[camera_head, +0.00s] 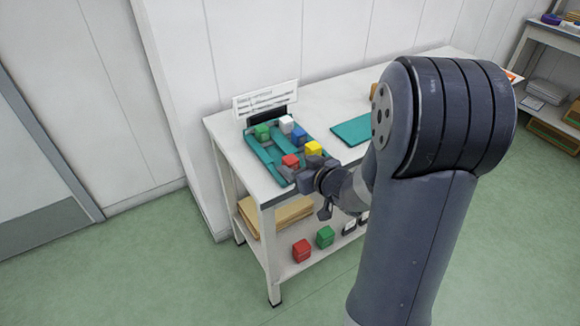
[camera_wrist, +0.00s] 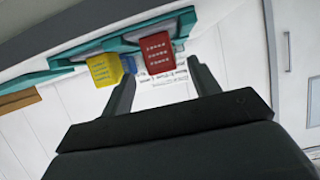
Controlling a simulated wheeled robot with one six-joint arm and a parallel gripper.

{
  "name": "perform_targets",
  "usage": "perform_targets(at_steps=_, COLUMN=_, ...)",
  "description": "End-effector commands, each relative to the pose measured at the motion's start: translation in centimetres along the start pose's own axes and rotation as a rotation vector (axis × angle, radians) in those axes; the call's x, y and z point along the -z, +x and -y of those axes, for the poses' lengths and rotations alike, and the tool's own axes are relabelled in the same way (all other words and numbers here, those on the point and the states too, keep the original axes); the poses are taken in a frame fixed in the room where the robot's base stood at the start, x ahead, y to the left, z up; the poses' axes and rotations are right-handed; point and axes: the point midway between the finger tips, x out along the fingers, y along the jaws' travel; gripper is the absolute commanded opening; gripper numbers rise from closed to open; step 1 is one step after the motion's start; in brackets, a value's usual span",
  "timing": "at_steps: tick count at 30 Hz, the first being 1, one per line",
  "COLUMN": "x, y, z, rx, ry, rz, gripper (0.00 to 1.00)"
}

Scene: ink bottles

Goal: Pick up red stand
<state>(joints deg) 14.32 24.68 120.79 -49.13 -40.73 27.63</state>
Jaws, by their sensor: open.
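A red block (camera_head: 290,161), which I take as the red stand, sits at the near end of the teal tray (camera_head: 262,157) on the white table. In the wrist view the red block (camera_wrist: 157,53) shows pale markings and lies ahead of the space between my fingertips. My gripper (camera_wrist: 161,70) is open, with a dark finger on either side and nothing between them. In the head view my gripper (camera_head: 300,181) is at the table's near edge, close to the red block and partly covering the tray's near end. I see no contact.
A yellow block (camera_head: 313,148) sits close beside the red one; blue (camera_head: 299,136), white (camera_head: 286,124) and green (camera_head: 262,131) blocks stand farther back. A sign (camera_head: 266,99) stands behind. Another red block (camera_head: 301,250) and a green one (camera_head: 325,236) are on the lower shelf.

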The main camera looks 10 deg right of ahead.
Motion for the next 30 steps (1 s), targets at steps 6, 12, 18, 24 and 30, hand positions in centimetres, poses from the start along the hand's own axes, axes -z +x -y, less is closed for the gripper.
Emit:
perform_targets(at_steps=6, x=-0.3, y=3.4, z=0.3, rx=0.003, ry=-0.001, rz=0.001, gripper=0.58)
perform_targets(at_steps=12, x=-0.2, y=4.8, z=0.2, rx=0.002, ry=0.000, rz=0.001, gripper=0.58)
perform_targets(at_steps=18, x=-0.1, y=4.8, z=0.2, rx=0.001, ry=0.000, rz=0.001, gripper=0.58)
perform_targets(at_steps=24, x=-0.1, y=4.8, z=0.2, rx=0.001, ry=0.000, rz=0.001, gripper=0.42)
perform_targets(at_steps=30, x=-0.1, y=4.8, z=0.2, rx=0.001, ry=0.000, rz=0.001, gripper=0.25)
